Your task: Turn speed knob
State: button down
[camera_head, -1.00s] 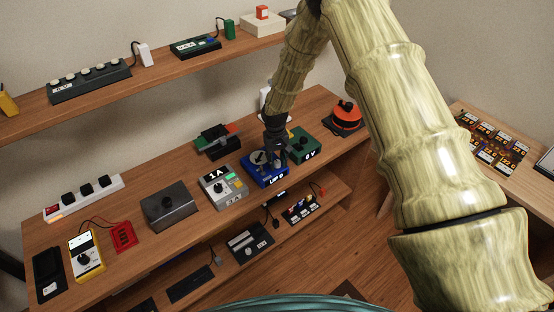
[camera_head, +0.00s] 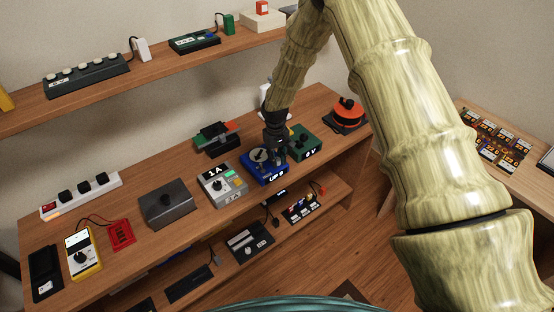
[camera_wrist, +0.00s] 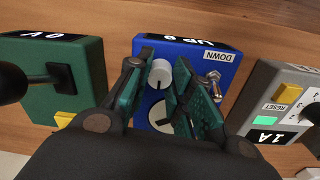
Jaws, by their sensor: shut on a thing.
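A blue box (camera_wrist: 207,68) has a display reading "UP 0", a "DOWN" label and a small metal toggle switch (camera_wrist: 208,82). A pale grey round knob (camera_wrist: 160,74) stands on it, and a pale round dial (camera_wrist: 158,112) is partly hidden behind my fingers. My gripper (camera_wrist: 159,66) has its two fingers on either side of the grey knob and is shut on it. In the head view the blue box (camera_head: 262,172) is on the workbench, with my gripper (camera_head: 279,157) pointing down over its right part. The knob is hidden there.
A green box (camera_head: 306,147) with a black lever stands close on the right. A grey "1A" box (camera_head: 222,188) stands on the left. A black-and-green device (camera_head: 215,143) is behind, and a red-orange round device (camera_head: 347,113) is at the bench's right end.

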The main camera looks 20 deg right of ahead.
jog(key=c, duration=1.5)
grip_release()
notch_tip(320, 180, up, 12)
jog(key=shift+a, duration=0.15)
